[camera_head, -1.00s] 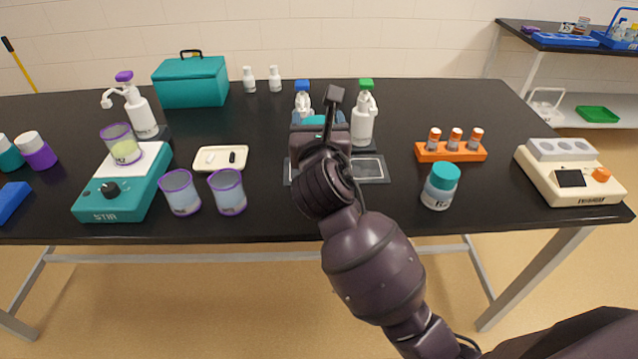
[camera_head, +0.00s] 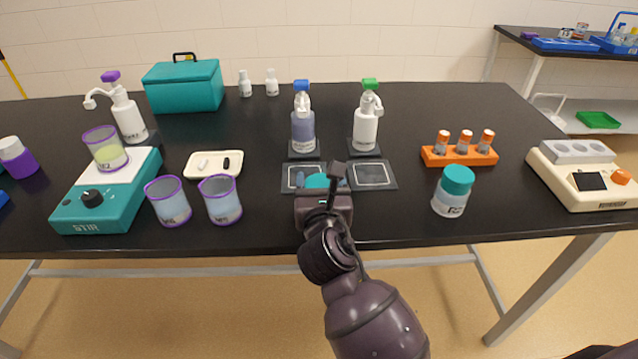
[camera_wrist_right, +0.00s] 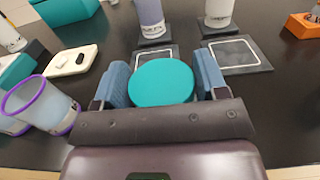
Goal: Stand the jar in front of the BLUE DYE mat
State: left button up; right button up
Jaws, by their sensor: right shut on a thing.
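A jar with a teal lid (camera_head: 317,181) is between the blue finger pads of my right gripper (camera_head: 320,182), which is shut on it. The lid also shows in the right wrist view (camera_wrist_right: 162,82); the jar's body is hidden. The jar is at the near edge of the left dark mat with a pale outline (camera_head: 287,184), overlapping it in view; I cannot tell whether it touches the table. This mat lies before the blue-topped pump bottle (camera_head: 303,130). No mat lettering is readable. My left gripper is not in view.
A second outlined mat (camera_head: 390,181) lies to the right, before a green-topped pump bottle (camera_head: 367,125). Another teal-lidded jar (camera_head: 452,192) and an orange vial rack (camera_head: 459,157) stand further right. Two purple-rimmed beakers (camera_head: 168,203) (camera_head: 221,203) stand to the left.

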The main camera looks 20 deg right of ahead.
jog(key=shift+r, duration=0.1)
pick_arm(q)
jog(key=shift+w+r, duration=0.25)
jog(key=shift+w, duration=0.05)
pick_arm(e)
jog(key=o, duration=1.4)
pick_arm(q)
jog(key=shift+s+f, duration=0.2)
pick_arm(e)
jog(key=shift+o, duration=0.2)
